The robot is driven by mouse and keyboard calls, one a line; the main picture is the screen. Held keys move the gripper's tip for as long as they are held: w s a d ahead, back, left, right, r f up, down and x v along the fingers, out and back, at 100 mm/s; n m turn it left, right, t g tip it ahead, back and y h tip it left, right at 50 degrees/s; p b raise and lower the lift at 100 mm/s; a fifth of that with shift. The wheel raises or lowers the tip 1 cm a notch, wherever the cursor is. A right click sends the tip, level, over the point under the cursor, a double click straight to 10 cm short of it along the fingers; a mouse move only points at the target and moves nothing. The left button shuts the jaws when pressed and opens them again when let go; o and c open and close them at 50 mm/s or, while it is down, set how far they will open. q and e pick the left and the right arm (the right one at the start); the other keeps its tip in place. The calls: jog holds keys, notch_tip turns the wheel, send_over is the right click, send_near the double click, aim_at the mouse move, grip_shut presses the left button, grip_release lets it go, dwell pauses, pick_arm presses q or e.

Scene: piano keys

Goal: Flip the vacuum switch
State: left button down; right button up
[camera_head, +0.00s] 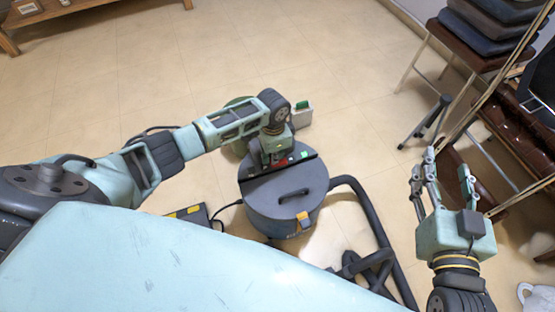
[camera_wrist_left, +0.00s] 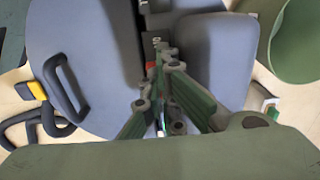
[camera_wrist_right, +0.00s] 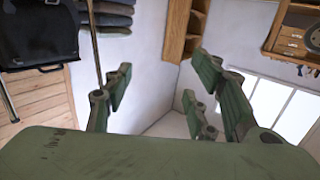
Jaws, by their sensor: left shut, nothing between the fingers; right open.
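The round grey vacuum (camera_head: 285,205) stands on the floor in the middle of the head view; its lid (camera_wrist_left: 100,60) and curved handle (camera_wrist_left: 65,85) show in the left wrist view. A dark raised strip crosses the lid. A small red part (camera_wrist_left: 151,67), perhaps the switch, shows on this strip right beside my left fingertips; red also shows in the head view (camera_head: 283,161). My left gripper (camera_wrist_left: 160,55) is shut and empty, pointing down at the strip; touching cannot be told. Its fingers partly hide the red part. My right gripper (camera_head: 448,162) is open and empty, off to the right.
A dark hose (camera_head: 372,215) curves from the vacuum to the right and front. A green round bin (camera_wrist_left: 302,35) and a pale box (camera_head: 299,115) stand behind it. A stool with folded cloths (camera_head: 495,25) is at upper right. Open floor lies at upper left.

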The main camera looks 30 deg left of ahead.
pick_arm(q)
jog(key=shift+r+p, duration=0.3)
jog(key=shift+p, duration=0.05)
jog(key=shift+r+p, duration=0.25)
jog(key=shift+p, duration=0.05)
jog(key=shift+r+p, duration=0.25)
jog(key=shift+p, duration=0.05)
jog(key=shift+r+p, duration=0.55)
jog(key=shift+p, duration=0.1)
jog(key=shift+r, duration=0.25)
jog(key=shift+r+p, duration=0.25)
jog(key=shift+p, duration=0.3)
jog(key=shift+r+p, duration=0.3)
jog(key=shift+p, duration=0.05)
jog(key=shift+r+p, duration=0.55)
jog(key=shift+p, duration=0.05)
jog(key=shift+r+p, duration=0.55)
jog(key=shift+p, duration=0.05)
pick_arm(e)
jog(key=s+d+f+g+h, duration=0.1)
jog(key=s+d+f+g, duration=0.2)
jog(key=s+f+g, duration=0.3)
jog(key=s+d+f+g+h, duration=0.2)
jog(key=s+d+f+g, duration=0.1)
jog(key=s+f+g, duration=0.4)
jog(key=s+f, duration=0.3)
jog(key=s, duration=0.1)
jog(key=shift+d+f+m+h, duration=0.2)
jog(key=shift+d+m+h, duration=0.1)
jog(key=shift+d, duration=0.1)
